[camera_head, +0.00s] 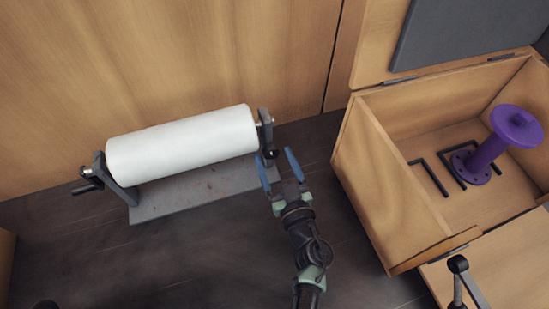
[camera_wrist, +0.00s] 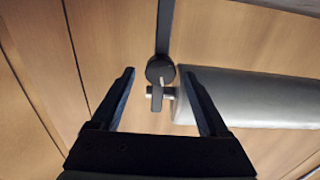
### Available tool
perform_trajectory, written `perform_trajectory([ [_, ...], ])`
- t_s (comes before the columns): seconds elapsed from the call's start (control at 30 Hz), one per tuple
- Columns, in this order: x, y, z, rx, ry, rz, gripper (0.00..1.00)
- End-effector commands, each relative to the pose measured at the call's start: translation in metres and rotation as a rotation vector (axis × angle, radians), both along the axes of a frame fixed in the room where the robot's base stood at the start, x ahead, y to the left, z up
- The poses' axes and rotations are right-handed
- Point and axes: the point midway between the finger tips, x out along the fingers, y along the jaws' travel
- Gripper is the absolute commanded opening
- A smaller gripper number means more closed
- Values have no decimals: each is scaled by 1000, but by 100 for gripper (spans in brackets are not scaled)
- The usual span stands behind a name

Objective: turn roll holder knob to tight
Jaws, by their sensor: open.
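The roll holder (camera_head: 210,192) is a grey stand with an upright at each end, carrying a white roll (camera_head: 180,143). A small dark knob (camera_head: 271,153) sits at its right end. In the wrist view the knob (camera_wrist: 160,68) is round and dark, beside a short dark bar and a silver shaft end. My gripper (camera_head: 274,155) is open and empty, with its blue fingers pointing at the right end of the holder. In the wrist view the knob appears between the fingertips (camera_wrist: 158,74); I cannot tell whether they touch it.
A dark crank-like handle (camera_head: 88,184) is at the holder's left end. An open wooden box (camera_head: 385,180) stands at right, holding a purple flanged pipe (camera_head: 490,150) and black angled bars (camera_head: 430,175). A wooden wall (camera_head: 150,60) is behind the holder.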

Motion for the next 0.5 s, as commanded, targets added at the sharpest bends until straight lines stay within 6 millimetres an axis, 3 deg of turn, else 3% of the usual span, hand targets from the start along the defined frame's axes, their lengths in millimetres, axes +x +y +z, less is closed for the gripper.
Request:
perform_trajectory([
  [0.33,5,2,0,0,0,0,78],
  [0.37,5,2,0,0,0,0,76],
  [0.5,5,2,0,0,0,0,51],
])
